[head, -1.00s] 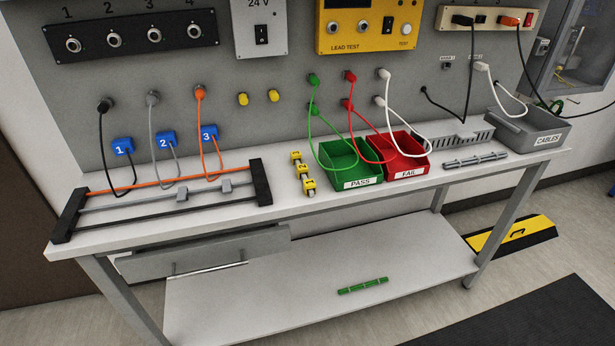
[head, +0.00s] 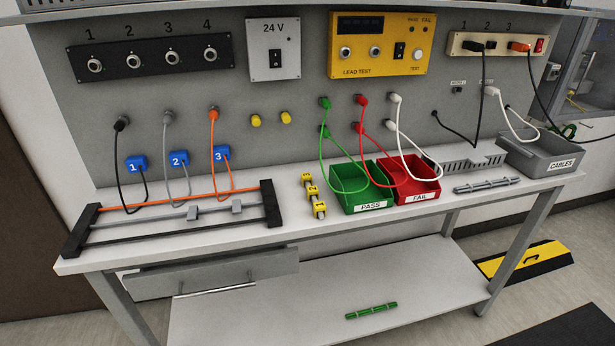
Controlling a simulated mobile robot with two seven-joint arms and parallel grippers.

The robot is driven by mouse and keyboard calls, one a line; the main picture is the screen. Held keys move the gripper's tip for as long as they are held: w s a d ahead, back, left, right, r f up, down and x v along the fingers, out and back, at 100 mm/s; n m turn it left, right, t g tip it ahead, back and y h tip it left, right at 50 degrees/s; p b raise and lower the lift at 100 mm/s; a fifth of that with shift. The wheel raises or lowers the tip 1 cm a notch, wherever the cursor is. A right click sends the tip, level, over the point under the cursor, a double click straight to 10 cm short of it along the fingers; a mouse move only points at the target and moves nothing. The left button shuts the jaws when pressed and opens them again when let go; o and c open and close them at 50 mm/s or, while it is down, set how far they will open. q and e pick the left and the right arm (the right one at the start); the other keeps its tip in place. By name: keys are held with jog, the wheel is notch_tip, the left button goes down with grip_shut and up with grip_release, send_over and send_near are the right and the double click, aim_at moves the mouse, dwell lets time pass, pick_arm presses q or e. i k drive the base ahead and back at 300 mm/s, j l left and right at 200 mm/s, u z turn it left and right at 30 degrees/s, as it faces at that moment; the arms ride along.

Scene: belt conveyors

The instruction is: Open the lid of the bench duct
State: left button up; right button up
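The bench duct looks to be the grey slotted channel (head: 460,165) at the back right of the bench top, against the grey panel. It lies between the red FAIL bin (head: 420,193) and the grey CABLES bin (head: 545,155). Its slots face front; I cannot tell how its lid sits. A narrow grey bar with clips (head: 487,186) lies on the bench just in front of it. Neither of my grippers is in view.
A green PASS bin (head: 361,208) stands left of the red bin. Several cables hang from the panel, some near the duct. A black-ended rack (head: 90,223) stands at left. A yellow-black floor ramp (head: 522,262) lies right of the bench.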

aim_at(478, 155)
jog(key=i+l+u, duration=0.15)
jog(key=l, duration=0.75)
jog(key=i+l+u, duration=0.1)
jog(key=l, duration=0.75)
jog(key=l+u, duration=0.15)
jog(key=l, duration=0.75)
